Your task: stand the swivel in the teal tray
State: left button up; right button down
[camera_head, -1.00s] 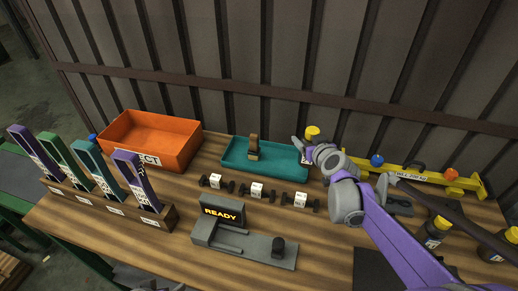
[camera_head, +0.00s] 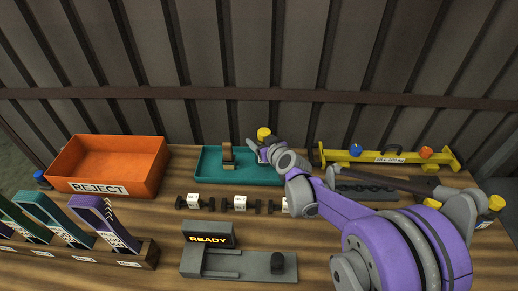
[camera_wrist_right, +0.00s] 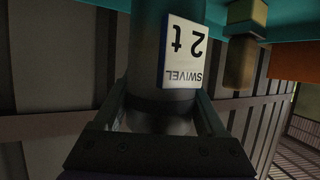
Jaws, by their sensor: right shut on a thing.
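The swivel (camera_wrist_right: 183,52) is a grey cylinder with a white label reading "SWIVEL 2t" in the right wrist view. My right gripper (camera_head: 264,153) is shut on it. In the head view a yellow-topped part, seemingly the swivel (camera_head: 263,133), shows at the gripper over the right part of the teal tray (camera_head: 208,168). Its lower end is hidden, so I cannot tell whether it touches the tray floor. A brown piece (camera_head: 228,153) stands in the tray to the left of the gripper. My left gripper is not in view.
An orange REJECT bin (camera_head: 110,152) stands left of the tray. A yellow rack (camera_head: 388,161) is at the back right. Coloured holders (camera_head: 95,220) stand at left.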

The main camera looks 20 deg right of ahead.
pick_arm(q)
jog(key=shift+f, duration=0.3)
pick_arm(e)
jog(key=shift+f, duration=1.7)
pick_arm(q)
jog(key=shift+b, duration=0.3)
pick_arm(e)
jog(key=shift+f, duration=0.1)
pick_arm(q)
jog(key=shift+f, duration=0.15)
pick_arm(e)
jog(key=shift+c, duration=1.9)
grip_release()
jog(key=shift+f, duration=0.15)
jog(key=o, duration=0.4)
jog(key=shift+r, duration=0.25)
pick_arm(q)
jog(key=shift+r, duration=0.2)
pick_arm(e)
jog(key=shift+s+r, duration=0.15)
jog(key=shift+s, duration=0.1)
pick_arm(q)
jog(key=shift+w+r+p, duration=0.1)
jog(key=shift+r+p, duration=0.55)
pick_arm(e)
jog(key=v, duration=1.1)
jog(key=shift+s, duration=0.3)
